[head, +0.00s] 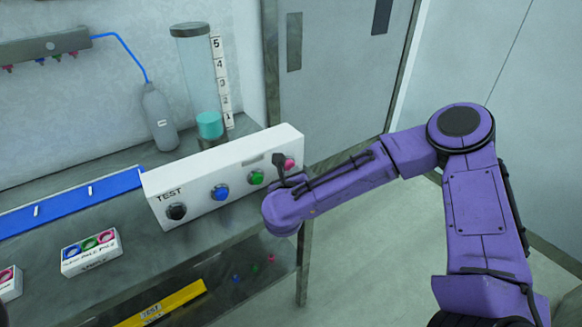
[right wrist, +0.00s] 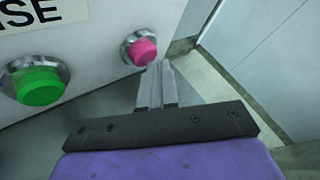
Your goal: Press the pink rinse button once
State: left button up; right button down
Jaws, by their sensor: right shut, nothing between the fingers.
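The pink button (head: 289,164) is at the right end of a white control box (head: 240,173) that stands on the counter. In the right wrist view the pink button (right wrist: 142,50) sits in a metal ring on the box's front face. My right gripper (right wrist: 157,68) is shut and empty, with its fingertips right at the lower edge of the pink button; I cannot tell whether they touch. In the head view the right gripper (head: 281,160) is small and dark beside the button. A green button (right wrist: 40,86) is left of the pink one. My left gripper is not in view.
The box also carries a blue button (head: 220,192) and a black one (head: 176,211) by the word TEST. Behind it stand a clear cylinder (head: 200,75) with teal liquid, a number scale and a grey bottle (head: 158,115). A small labelled block (head: 92,254) lies in front.

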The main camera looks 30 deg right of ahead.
jog(key=shift+w, duration=0.4)
dwell(0.3)
jog(key=shift+s, duration=0.9)
jog(key=s, duration=0.5)
jog(key=shift+d+p, duration=0.25)
jog(key=shift+p, duration=0.15)
dwell(0.5)
